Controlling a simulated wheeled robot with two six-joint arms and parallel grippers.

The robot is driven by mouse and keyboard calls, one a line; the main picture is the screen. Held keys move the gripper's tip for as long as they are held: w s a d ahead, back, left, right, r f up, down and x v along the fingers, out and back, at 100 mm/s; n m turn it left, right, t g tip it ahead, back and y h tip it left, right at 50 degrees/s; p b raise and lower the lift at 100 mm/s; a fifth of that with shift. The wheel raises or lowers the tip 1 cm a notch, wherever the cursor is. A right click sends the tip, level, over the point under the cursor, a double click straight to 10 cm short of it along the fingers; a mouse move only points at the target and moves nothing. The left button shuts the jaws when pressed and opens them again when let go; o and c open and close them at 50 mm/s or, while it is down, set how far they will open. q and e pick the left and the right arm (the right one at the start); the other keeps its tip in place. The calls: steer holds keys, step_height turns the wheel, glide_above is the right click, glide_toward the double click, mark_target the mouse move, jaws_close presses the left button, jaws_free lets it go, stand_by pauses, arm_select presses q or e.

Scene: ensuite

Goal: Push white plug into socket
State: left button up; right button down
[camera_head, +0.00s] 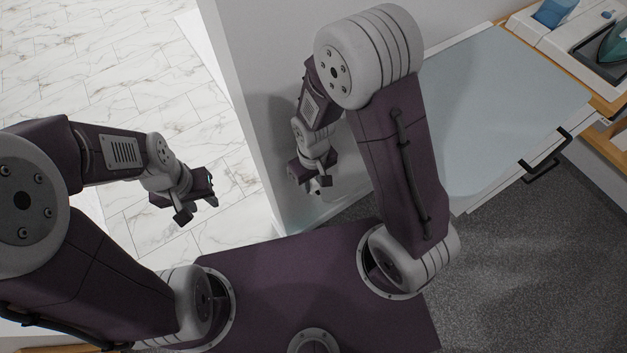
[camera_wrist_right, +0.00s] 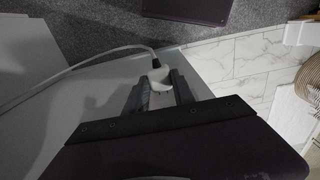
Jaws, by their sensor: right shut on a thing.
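The white plug (camera_wrist_right: 160,76) shows in the right wrist view between the two fingers of my right gripper (camera_wrist_right: 160,92), which is shut on it. A pale cable (camera_wrist_right: 85,66) with a dark end piece runs from the plug to the left. In the head view my right gripper (camera_head: 317,184) is close to the white wall, and the plug is too small there to make out clearly. My left gripper (camera_head: 198,207) is over the marble floor with its fingers apart and nothing seen between them. I cannot make out the socket in either view.
A white wall (camera_head: 246,110) stands between the marble floor (camera_head: 110,60) and a pale blue board (camera_head: 500,100). A black handle (camera_head: 545,164) sticks out near the board. A green iron (camera_head: 612,45) is at the upper right. Grey carpet (camera_head: 530,260) is clear at lower right.

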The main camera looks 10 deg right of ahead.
steer(key=shift+w+a+p, duration=0.2)
steer(key=shift+w+a, duration=0.05)
steer(key=shift+w, duration=0.4)
steer(key=shift+w+a+p, duration=0.2)
steer(key=shift+w, duration=0.45)
steer(key=shift+w+r, duration=0.1)
steer(key=shift+w, duration=0.1)
steer(key=shift+s+d, duration=0.15)
steer(key=shift+s, duration=0.4)
steer(key=shift+s+d, duration=0.25)
steer(key=shift+s, duration=0.5)
steer(key=shift+s+d, duration=0.3)
steer(key=shift+s, duration=0.4)
steer(key=shift+s+d, duration=0.25)
steer(key=shift+s, duration=0.5)
steer(key=shift+w+a+p, duration=0.25)
steer(key=shift+w+p, duration=0.05)
steer(key=shift+w, duration=0.3)
steer(key=shift+w+a+p, duration=0.2)
steer(key=shift+w+p, duration=0.05)
steer(key=shift+w, duration=0.3)
